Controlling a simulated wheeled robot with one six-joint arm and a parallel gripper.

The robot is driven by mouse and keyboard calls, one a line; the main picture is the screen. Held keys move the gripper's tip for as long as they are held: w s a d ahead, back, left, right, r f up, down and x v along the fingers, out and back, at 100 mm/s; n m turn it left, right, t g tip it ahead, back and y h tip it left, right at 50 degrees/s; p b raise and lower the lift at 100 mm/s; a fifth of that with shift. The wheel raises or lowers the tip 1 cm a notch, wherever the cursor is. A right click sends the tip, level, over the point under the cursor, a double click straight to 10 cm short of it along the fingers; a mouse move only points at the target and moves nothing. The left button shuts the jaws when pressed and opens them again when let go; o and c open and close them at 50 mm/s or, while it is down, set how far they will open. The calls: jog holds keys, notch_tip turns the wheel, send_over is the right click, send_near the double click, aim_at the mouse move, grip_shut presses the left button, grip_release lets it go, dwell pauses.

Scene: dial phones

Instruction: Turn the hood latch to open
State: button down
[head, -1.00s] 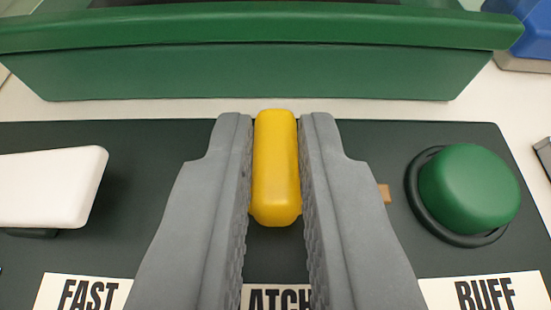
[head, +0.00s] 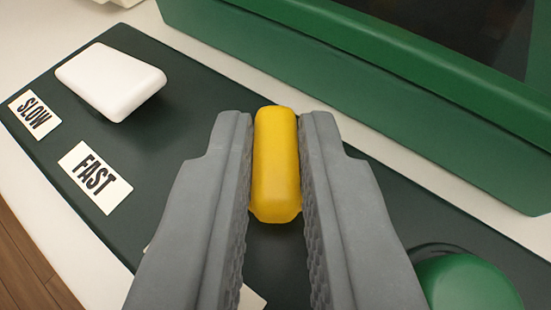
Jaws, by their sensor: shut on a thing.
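The hood latch is a yellow, rounded, elongated handle (head: 275,168) in the middle of the head view. It stands over the dark green panel (head: 215,225). My gripper (head: 275,150) has its two grey fingers on either side of the latch and is shut on it. The handle lies lengthwise between the fingers, which hide its sides. The latch's label is almost wholly hidden behind the fingers, so I cannot read it or any open mark.
A white handle (head: 110,80) with SLOW (head: 35,115) and FAST (head: 95,177) labels is at the upper left. A green knob (head: 465,283) is close to my right finger at the lower right. A green box (head: 370,75) stands behind the panel.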

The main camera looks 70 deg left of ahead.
jog(key=n+g, duration=0.6)
jog(key=g, duration=0.1)
jog(key=shift+w+y, duration=0.3)
jog(key=shift+w, duration=0.1)
jog(key=shift+n+g, duration=0.3)
jog(key=c, duration=1.4)
grip_release()
jog(key=shift+c, duration=0.2)
jog(key=shift+d+r, duration=0.1)
jog(key=v, duration=1.7)
jog(key=shift+w, duration=0.1)
